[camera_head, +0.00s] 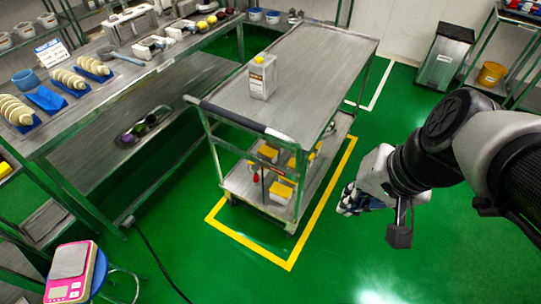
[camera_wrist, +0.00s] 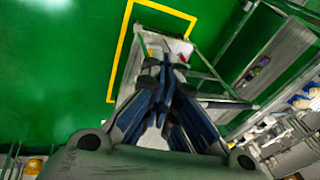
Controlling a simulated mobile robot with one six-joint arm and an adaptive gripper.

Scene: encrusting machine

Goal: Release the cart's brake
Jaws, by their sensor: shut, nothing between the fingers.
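The steel cart (camera_head: 318,58) stands in the middle of the head view, with a dark push handle (camera_head: 232,117) at its near left end. A small red part (camera_head: 255,178) hangs below that end, by the lower shelf; it also shows in the wrist view (camera_wrist: 183,58). I cannot tell if it is the brake. The wheels are mostly hidden. My gripper (camera_head: 350,203) is shut and empty, over the floor to the right of the cart and apart from it. In the wrist view my gripper's fingers (camera_wrist: 162,68) point towards the cart's end and cover part of it.
A canister (camera_head: 262,76) stands on the cart top, and several yellow-lidded containers (camera_head: 281,191) sit on its lower shelf. A yellow floor line (camera_head: 246,241) borders the cart. A loaded steel workbench (camera_head: 125,75) is on the left, a pink scale (camera_head: 70,270) at lower left.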

